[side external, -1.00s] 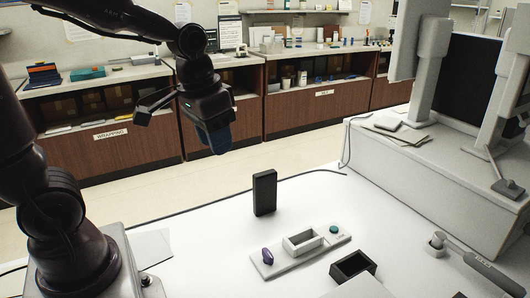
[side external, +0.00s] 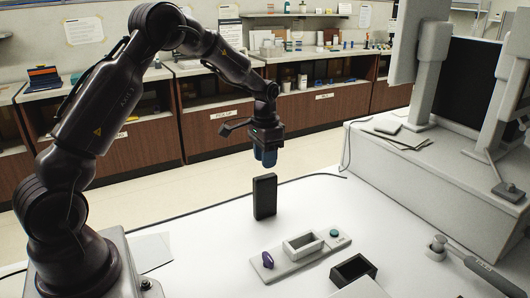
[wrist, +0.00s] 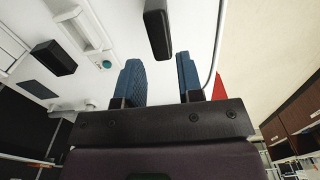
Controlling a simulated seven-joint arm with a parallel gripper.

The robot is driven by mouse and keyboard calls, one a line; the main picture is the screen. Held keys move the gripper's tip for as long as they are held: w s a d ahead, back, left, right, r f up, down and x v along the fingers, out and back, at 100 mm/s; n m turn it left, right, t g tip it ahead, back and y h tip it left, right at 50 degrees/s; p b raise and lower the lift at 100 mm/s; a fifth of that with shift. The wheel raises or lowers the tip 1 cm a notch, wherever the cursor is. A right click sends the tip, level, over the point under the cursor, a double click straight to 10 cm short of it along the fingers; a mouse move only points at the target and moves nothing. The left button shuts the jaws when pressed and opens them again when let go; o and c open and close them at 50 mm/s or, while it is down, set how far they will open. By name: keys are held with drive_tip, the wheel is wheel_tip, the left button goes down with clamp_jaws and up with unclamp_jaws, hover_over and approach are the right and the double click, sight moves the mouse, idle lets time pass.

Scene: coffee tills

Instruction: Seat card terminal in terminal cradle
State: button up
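The card terminal (side external: 264,196) is a black upright slab standing on the white table. It also shows in the wrist view (wrist: 157,28), beyond and between my fingertips. The terminal cradle seems to be the pale open-topped box (side external: 303,245) on a light base plate (side external: 278,268), to the right and nearer the camera. My gripper (side external: 265,160) points down just above the terminal's top, apart from it as far as I can tell. In the wrist view its two blue ribbed fingers (wrist: 162,78) are spread with nothing between them.
The base plate carries a purple knob (side external: 267,260) and a teal button (side external: 334,233). A black open box (side external: 353,270) stands at its right. A grey handheld tool (side external: 470,260) and a monitor counter (side external: 430,170) are further right. A dark cable (side external: 200,213) runs behind the terminal.

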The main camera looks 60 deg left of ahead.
sight(265, 176)
wheel_tip(265, 176, down, 6)
drive_tip(key=shift+f, duration=0.2)
drive_tip(key=shift+c, duration=0.5)
drive_tip(key=c, duration=0.5)
drive_tip(key=shift+o, duration=0.2)
drive_tip(key=shift+r, duration=2)
